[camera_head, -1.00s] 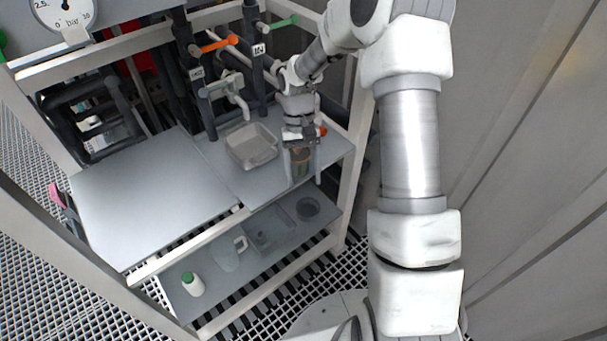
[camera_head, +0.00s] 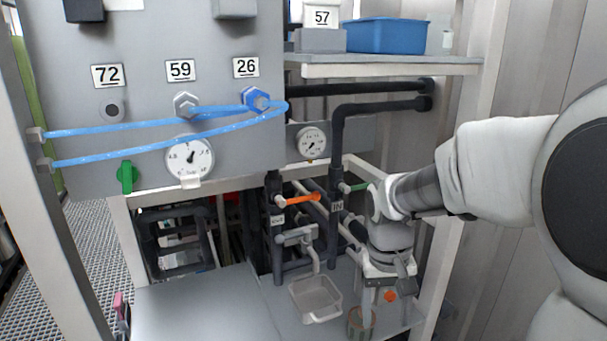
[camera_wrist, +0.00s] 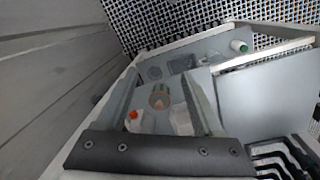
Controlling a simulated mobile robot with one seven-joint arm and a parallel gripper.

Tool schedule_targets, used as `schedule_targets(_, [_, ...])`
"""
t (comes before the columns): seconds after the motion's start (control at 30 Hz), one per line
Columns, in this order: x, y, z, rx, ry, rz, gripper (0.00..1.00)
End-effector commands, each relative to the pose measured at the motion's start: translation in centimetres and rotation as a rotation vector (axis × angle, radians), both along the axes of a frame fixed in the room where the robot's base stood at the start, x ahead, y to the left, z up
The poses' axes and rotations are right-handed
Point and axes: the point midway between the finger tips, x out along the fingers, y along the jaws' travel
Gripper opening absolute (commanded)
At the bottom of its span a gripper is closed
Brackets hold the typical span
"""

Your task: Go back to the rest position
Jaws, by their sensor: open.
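My gripper (camera_head: 387,310) hangs over the right end of the grey worktop, below the pipes, with its fingers pointing down. In the wrist view my gripper (camera_wrist: 163,78) shows two fingers spread wide with nothing held between them. A round container with green and brown on it (camera_head: 361,322) stands on the worktop by the fingers. In the wrist view this container (camera_wrist: 160,97) shows in the gap between the fingers, apart from both. My arm reaches in from the right of the head view.
A clear tray (camera_head: 316,299) stands left of my gripper under a tap. An orange-handled valve (camera_head: 300,199) and dark pipes rise behind. A shelf with a blue bin (camera_head: 386,36) is above. A frame post (camera_head: 446,265) stands close on the right. The left worktop (camera_head: 195,308) is bare.

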Motion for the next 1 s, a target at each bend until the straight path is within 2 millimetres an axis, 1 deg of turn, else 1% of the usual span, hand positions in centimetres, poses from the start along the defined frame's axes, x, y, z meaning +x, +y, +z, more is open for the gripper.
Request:
schedule_targets(0.03, [-0.9, 0.1, 1.3, -0.005, -0.039, 0.005, 0.69])
schedule_targets(0.2, [-3.8, 0.1, 4.6, -0.007, -0.149, 0.017, 0.69])
schedule_targets(0.43, [-8.0, 0.2, 7.6, 0.009, -0.302, 0.032, 0.69])
schedule_targets(0.6, [-11.0, 0.4, 8.9, 0.032, -0.412, 0.046, 0.69])
schedule_targets(0.7, [-12.4, 0.5, 9.2, 0.048, -0.463, 0.055, 0.69])
schedule_targets(0.83, [-13.4, 0.6, 9.4, 0.063, -0.506, 0.061, 0.69])
schedule_targets(1.0, [-13.9, 0.6, 9.4, 0.069, -0.523, 0.065, 0.69])
